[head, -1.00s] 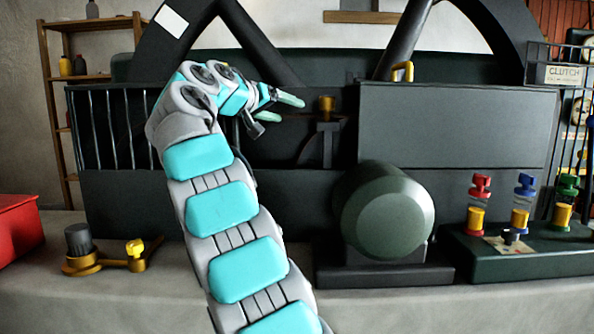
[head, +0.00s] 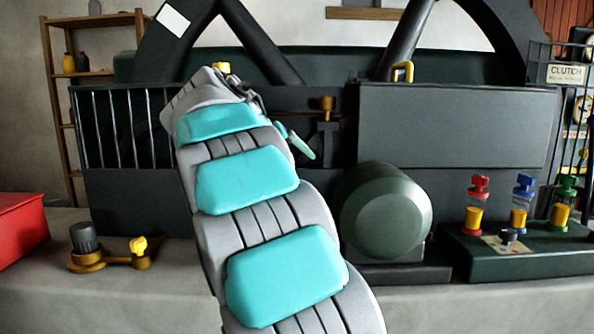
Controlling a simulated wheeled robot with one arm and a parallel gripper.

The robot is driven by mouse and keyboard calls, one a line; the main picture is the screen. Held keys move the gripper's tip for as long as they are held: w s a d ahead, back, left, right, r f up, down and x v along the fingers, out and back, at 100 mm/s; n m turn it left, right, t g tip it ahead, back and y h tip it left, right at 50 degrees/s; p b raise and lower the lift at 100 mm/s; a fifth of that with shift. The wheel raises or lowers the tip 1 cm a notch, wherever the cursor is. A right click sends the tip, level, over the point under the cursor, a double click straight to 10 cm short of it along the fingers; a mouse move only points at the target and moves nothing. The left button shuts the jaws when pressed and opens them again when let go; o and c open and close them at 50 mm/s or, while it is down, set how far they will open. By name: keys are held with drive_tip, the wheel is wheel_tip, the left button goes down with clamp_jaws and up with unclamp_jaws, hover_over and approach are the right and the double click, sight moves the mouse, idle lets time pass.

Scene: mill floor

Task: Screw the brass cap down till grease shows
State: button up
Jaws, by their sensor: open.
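A small brass cap (head: 327,102) sits upright on a dark bracket (head: 325,135) in front of the dark machine, in the middle of the head view. A second brass or yellow piece (head: 221,67) shows just above the top of my arm, its lower part hidden. My gripper (head: 298,143) is below and left of the middle cap, apart from it in the picture. Its teal fingers point down to the right, and one is mostly hidden by my arm. It is open and nothing shows between the fingers. No grease can be made out.
A dark green cylinder (head: 386,212) stands right of my arm. A brass fitting with a grey knob (head: 83,238) lies at left near a red box (head: 20,230). A barred guard (head: 120,130) stands behind.

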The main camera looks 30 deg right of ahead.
drive_tip(key=shift+s+a+f+y, duration=0.15)
drive_tip(key=shift+s+f, duration=0.25)
drive_tip(key=shift+f, duration=0.1)
drive_tip(key=shift+s+a+f+y, duration=0.15)
drive_tip(key=shift+s+f, duration=0.25)
drive_tip(key=shift+f, duration=0.1)
